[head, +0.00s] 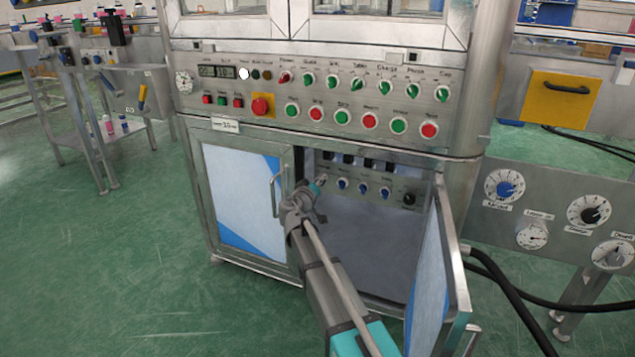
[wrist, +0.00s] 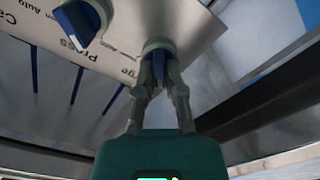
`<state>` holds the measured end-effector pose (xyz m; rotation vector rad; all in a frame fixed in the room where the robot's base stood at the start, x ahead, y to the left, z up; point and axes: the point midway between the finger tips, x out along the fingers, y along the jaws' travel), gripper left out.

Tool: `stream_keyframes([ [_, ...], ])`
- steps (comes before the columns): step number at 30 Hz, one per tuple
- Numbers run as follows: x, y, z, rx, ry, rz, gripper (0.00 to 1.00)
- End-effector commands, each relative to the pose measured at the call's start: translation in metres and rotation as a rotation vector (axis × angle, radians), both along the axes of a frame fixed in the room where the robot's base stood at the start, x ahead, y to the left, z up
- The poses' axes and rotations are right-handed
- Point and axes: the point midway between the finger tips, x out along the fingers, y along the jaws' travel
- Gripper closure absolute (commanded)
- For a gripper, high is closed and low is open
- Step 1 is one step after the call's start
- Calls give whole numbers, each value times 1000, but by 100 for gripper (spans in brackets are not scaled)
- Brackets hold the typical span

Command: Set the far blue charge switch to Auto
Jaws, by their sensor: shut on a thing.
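A blue switch (wrist: 158,65) on the panel is between the fingertips of my gripper (wrist: 158,72) in the wrist view, and the fingers are closed on it. The print beside it ends in "rge", with Auto lettering near it; its exact setting is hidden by the fingers. In the head view my gripper (head: 318,186) reaches into the open cabinet at the left end of the row of blue switches. The inner panel (head: 400,183) carries this row. The gripped switch is mostly hidden there.
Another blue switch (wrist: 75,22), near the word Press, sits left in the wrist view. The open cabinet door (head: 432,265) stands right of my arm. The closed left door (head: 243,200) is beside the opening. A black knob (head: 409,199) is at the panel's right end.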

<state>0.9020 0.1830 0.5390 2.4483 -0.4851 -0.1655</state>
Motion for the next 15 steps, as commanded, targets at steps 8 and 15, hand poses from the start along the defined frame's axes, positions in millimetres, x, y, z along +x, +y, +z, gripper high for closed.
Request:
stream_keyframes([
  [8, 3, 5, 0, -116, 45, 10, 100],
  [15, 3, 5, 0, -141, 55, 10, 100],
])
